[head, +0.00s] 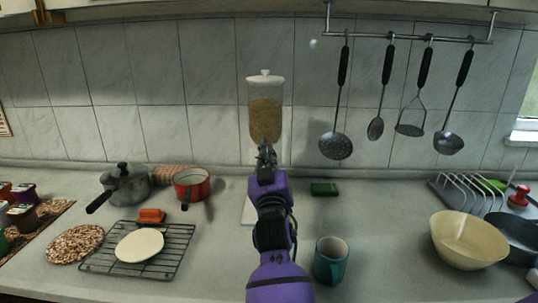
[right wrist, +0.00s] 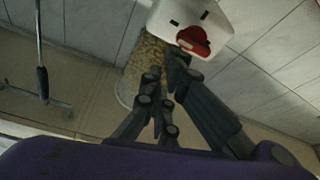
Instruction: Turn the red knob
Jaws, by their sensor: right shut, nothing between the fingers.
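The red knob (right wrist: 195,42) sits on the white part (right wrist: 176,14) of a cereal dispenser (head: 265,98), seen in the right wrist view. In the head view the dispenser stands against the tiled wall, with a clear container of grain and a white lid; my right gripper hides the knob there. My right gripper (head: 266,155) is shut and empty in front of the dispenser's lower part. In the right wrist view its fingers (right wrist: 168,72) reach up to the knob's edge; whether they touch it I cannot tell. My left gripper is not in view.
A teal mug (head: 331,262) stands right of my right arm. A green box (head: 324,188) lies behind it. A red pan (head: 191,184), a grey pot (head: 126,184) and a wire rack (head: 165,268) are at left. Utensils hang from a rail; a cream bowl (head: 468,240) is at right.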

